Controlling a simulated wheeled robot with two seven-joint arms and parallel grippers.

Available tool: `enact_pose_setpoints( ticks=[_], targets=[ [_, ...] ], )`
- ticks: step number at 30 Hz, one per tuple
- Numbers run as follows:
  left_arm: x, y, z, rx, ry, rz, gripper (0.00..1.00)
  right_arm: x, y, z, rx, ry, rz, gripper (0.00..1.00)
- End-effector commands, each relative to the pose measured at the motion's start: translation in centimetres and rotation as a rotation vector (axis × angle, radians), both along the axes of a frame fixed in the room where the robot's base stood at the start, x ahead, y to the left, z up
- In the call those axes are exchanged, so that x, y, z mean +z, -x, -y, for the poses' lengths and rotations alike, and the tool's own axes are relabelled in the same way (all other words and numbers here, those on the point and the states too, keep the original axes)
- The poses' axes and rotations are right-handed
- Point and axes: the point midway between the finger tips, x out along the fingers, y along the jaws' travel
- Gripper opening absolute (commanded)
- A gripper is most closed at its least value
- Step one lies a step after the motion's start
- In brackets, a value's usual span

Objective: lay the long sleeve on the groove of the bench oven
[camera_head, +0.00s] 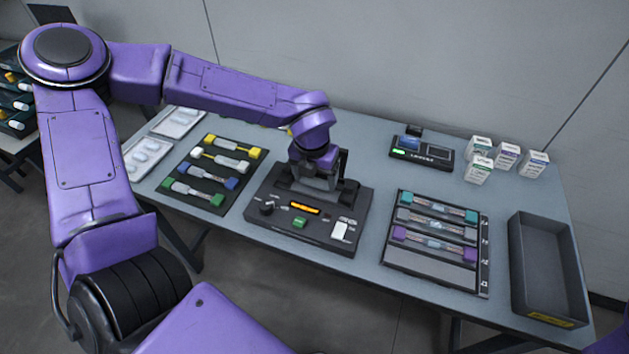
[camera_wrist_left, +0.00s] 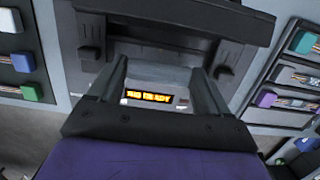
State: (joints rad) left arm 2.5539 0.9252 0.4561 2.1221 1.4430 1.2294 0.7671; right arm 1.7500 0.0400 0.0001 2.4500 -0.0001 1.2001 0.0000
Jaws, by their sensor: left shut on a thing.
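The bench oven (camera_head: 283,218) is a dark box near the middle of the table, with a lit orange display and a green button. The display also shows in the left wrist view (camera_wrist_left: 150,96). My left gripper (camera_head: 316,182) is low over the back part of the oven. In the left wrist view its fingers reach towards a dark crossbar (camera_wrist_left: 165,52) of the oven. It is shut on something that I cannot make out. The groove is hidden, and I cannot pick out the long sleeve. My right gripper is out of view.
Left of the oven is a tray (camera_head: 205,203) of sleeves with yellow, blue and green ends. A dark bin (camera_head: 548,312), small boxes (camera_head: 478,171) and a device (camera_head: 440,155) stand further right.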

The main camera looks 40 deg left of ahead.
Motion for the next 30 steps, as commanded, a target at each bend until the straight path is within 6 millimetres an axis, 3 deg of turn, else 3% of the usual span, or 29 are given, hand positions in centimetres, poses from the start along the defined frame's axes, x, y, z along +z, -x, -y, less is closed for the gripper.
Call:
enact_pose_setpoints(
  ticks=[3,14,15,16,26,30],
  targets=[
    [-2.1,0.2,0.0,-0.002,0.001,-0.004,0.5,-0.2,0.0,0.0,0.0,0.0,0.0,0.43],
    [-2.7,0.1,0.0,-0.001,0.0,-0.002,0.5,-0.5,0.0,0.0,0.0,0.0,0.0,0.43],
    [-2.5,0.1,0.0,-0.001,0.0,-0.001,0.91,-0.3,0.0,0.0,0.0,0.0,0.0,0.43],
    [-2.5,0.1,0.0,-0.001,0.0,-0.001,1.0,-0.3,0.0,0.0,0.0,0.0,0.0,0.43],
    [-1.5,0.1,0.0,-0.001,0.001,0.002,1.0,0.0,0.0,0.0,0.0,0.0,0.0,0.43],
    [1.6,0.5,0.1,-0.001,0.002,0.007,1.0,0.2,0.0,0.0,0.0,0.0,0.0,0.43]
  ],
)
